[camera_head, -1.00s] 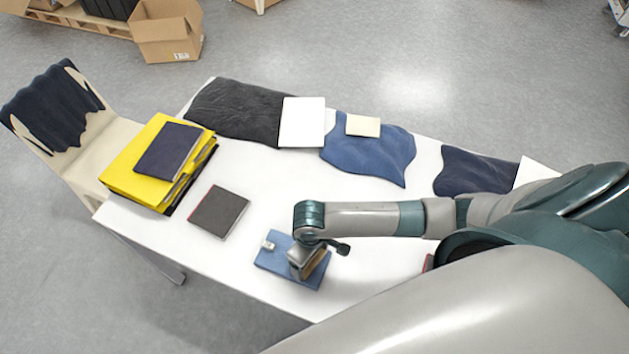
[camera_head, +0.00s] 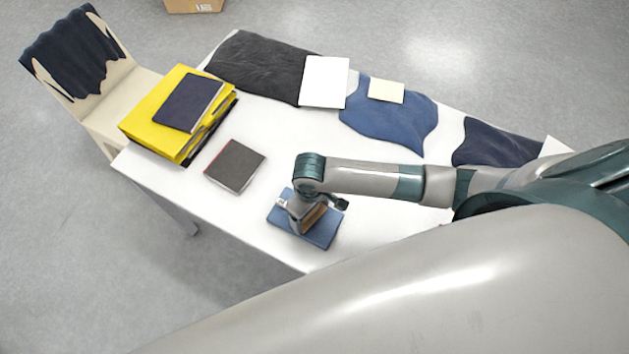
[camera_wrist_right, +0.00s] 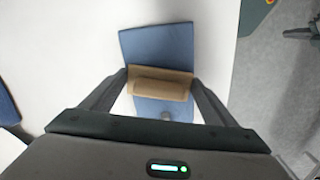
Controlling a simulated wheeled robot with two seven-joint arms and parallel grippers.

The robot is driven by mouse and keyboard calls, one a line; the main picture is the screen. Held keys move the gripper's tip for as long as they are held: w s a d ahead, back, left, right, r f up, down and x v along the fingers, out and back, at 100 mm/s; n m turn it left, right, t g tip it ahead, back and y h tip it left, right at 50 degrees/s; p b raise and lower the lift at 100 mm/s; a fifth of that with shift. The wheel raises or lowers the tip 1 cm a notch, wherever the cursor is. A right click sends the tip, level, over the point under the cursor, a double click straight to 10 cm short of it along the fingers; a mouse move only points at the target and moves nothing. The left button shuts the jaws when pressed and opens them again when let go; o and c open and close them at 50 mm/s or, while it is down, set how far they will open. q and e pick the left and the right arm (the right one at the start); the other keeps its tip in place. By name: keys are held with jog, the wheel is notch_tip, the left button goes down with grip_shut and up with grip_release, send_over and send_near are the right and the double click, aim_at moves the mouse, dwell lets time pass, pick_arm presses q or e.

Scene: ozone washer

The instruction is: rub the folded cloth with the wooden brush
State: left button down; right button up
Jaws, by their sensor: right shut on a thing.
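The folded blue cloth (camera_head: 319,232) lies flat near the front edge of the white table. It also shows in the right wrist view (camera_wrist_right: 157,45). My right gripper (camera_head: 308,215) is over the cloth and is shut on the wooden brush (camera_head: 314,219). In the right wrist view the brush (camera_wrist_right: 160,84) lies crosswise between the two fingers, over the middle of the cloth. Whether its underside touches the cloth cannot be told. A small pale thing (camera_head: 281,203) sits at the cloth's left end. My left gripper is not in view.
A dark notebook (camera_head: 235,166) lies left of the cloth. Dark and blue garments (camera_head: 390,118) with a white sheet (camera_head: 325,82) line the back. The table between is clear.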

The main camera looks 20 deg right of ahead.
jog(key=shift+w+a, duration=0.1)
jog(key=shift+w, duration=0.05)
jog(key=shift+w+a+f, duration=0.1)
jog(key=shift+w+a, duration=0.9)
jog(key=shift+w, duration=0.2)
notch_tip(320, 180, up, 2)
jog(key=shift+w+r, duration=0.1)
jog(key=shift+r, duration=1.9)
jog(key=shift+r, duration=1.5)
